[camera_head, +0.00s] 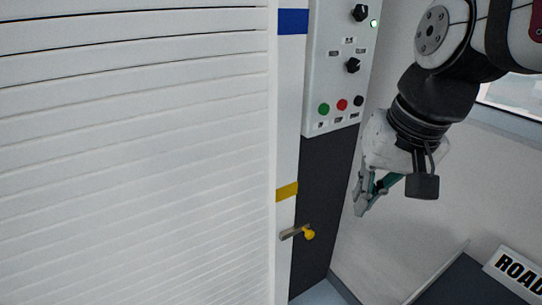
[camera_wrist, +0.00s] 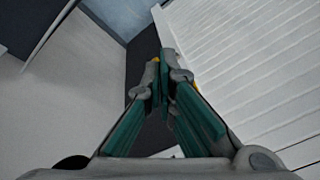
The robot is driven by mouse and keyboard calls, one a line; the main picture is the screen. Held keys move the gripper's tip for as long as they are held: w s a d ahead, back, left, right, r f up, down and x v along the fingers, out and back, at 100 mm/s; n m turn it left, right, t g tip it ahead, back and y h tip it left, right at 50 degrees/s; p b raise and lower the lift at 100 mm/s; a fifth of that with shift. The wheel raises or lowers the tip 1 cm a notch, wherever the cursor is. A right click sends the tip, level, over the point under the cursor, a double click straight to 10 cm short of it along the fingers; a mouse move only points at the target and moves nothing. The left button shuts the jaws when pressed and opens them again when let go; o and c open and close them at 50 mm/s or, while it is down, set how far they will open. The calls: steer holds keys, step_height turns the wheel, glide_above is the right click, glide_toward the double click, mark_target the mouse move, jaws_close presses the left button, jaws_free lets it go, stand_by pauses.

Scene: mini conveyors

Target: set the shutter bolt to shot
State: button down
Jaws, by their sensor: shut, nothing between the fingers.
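The shutter bolt (camera_head: 294,233) is a short metal bar with a yellow knob (camera_head: 309,234), low on the white post at the shutter's right edge. The white slatted shutter (camera_head: 130,150) fills the left of the head view and also shows in the wrist view (camera_wrist: 255,60). My gripper (camera_head: 361,207) is shut and empty, to the right of the knob, somewhat higher in the picture and apart from it. In the wrist view its fingers (camera_wrist: 162,85) meet, with a bit of yellow showing just behind them, mostly hidden.
A control panel (camera_head: 342,70) with black knobs and green, red and black buttons is above the bolt on a dark backing. Blue (camera_head: 293,21) and yellow (camera_head: 287,191) bands mark the post. A sign reading "ROAD" (camera_head: 515,270) is at the lower right.

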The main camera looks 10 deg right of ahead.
steer(key=w+d+f+m+g+b, duration=0.1)
steer(key=w+d+f+m, duration=0.2)
steer(key=w+f, duration=0.35)
steer(key=w+d+f+m+g+y+b, duration=0.1)
steer(key=w+d+f+m, duration=0.15)
steer(key=w, duration=0.65)
steer(key=w+d+f+m+g, duration=0.1)
steer(key=w+d+f+m, duration=0.2)
steer(key=w+f, duration=0.35)
steer(key=w+d+f+m+b, duration=0.1)
steer(key=w+d+f+m, duration=0.2)
steer(key=w+f, duration=0.4)
step_height(320, 180, down, 3)
steer(key=shift+d+f+g, duration=0.1)
steer(key=shift+d+g, duration=0.2)
steer(key=shift+d, duration=0.2)
steer(key=shift+m, duration=0.25)
steer(key=s+a+f, duration=0.1)
steer(key=a+f, duration=0.4)
steer(key=f, duration=0.6)
steer(key=shift+s+a+f+p, duration=0.15)
steer(key=shift+f+p, duration=0.1)
steer(key=shift+p, duration=0.2)
